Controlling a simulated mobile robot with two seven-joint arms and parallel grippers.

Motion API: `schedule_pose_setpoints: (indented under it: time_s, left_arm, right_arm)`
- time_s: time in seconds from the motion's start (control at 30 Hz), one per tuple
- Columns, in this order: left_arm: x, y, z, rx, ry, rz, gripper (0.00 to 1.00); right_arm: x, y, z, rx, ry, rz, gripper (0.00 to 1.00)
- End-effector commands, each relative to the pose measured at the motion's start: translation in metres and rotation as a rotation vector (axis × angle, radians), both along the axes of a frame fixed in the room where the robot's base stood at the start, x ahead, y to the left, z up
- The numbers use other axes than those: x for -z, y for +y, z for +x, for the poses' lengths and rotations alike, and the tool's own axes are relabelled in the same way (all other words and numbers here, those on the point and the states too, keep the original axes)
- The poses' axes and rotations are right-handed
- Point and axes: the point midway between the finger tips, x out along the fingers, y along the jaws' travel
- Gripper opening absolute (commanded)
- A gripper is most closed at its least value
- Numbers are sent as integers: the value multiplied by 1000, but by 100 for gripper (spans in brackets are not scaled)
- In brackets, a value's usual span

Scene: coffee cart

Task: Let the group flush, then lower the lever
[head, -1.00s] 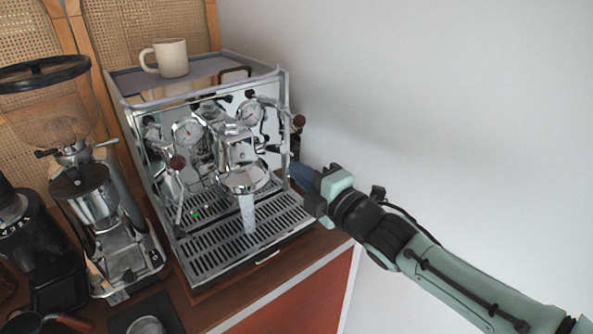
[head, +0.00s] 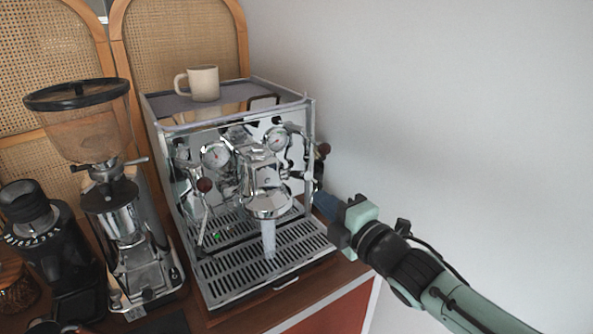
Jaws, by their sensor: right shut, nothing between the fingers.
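The chrome espresso machine (head: 225,125) stands on the cart with its front facing me. Its group (head: 266,200) is at the front centre, and a pale stream of water (head: 268,238) falls from it to the slotted drip tray (head: 225,285). A chrome lever (head: 294,174) seems to stick out to the right of the group; its exact angle is hard to tell. My right gripper (head: 325,205) is shut and empty, at the machine's right front edge, below the dark knob (head: 323,149). Whether its tips touch anything is unclear. My left gripper is out of view.
A cream mug (head: 204,83) stands on top of the machine. A grinder (head: 115,205) with a wide hopper stands close on the left, with a smaller black grinder (head: 50,240) beyond it. A plain wall is behind on the right, with free air around my right arm.

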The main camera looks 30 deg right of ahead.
Motion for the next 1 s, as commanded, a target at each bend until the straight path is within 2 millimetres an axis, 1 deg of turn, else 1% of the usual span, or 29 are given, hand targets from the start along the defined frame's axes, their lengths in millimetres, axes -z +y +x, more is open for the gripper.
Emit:
schedule_pose_setpoints:
  time_s: [0.07, 0.17, 0.27, 0.4, 0.5, 0.6, 0.7, 0.83, 0.93, 1.0]
  left_arm:
    - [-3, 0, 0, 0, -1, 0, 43]
    - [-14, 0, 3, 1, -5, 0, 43]
    - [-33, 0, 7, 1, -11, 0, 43]
    - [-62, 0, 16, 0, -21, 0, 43]
    - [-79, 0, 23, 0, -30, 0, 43]
    - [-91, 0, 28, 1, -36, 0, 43]
    - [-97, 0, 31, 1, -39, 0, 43]
    - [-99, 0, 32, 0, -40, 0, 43]
    - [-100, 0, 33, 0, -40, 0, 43]
    - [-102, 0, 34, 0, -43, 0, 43]
  right_arm:
    - [-2, 1, 0, -1, 0, 31, 0]
    - [-9, 6, 2, -5, 3, 174, 0]
    - [-22, 13, 5, -1, 2, 449, 0]
    - [-37, 16, 11, 31, 1, 907, 0]
    - [-42, 14, 13, 73, -7, 1189, 0]
    - [-43, 10, 15, 114, -19, 1399, 0]
    - [-42, 8, 16, 142, -30, 1523, 0]
    - [-39, 6, 20, 158, -34, 1577, 0]
    - [-38, 5, 32, 158, -33, 1578, 0]
    - [-38, 4, 44, 157, -32, 1575, 0]
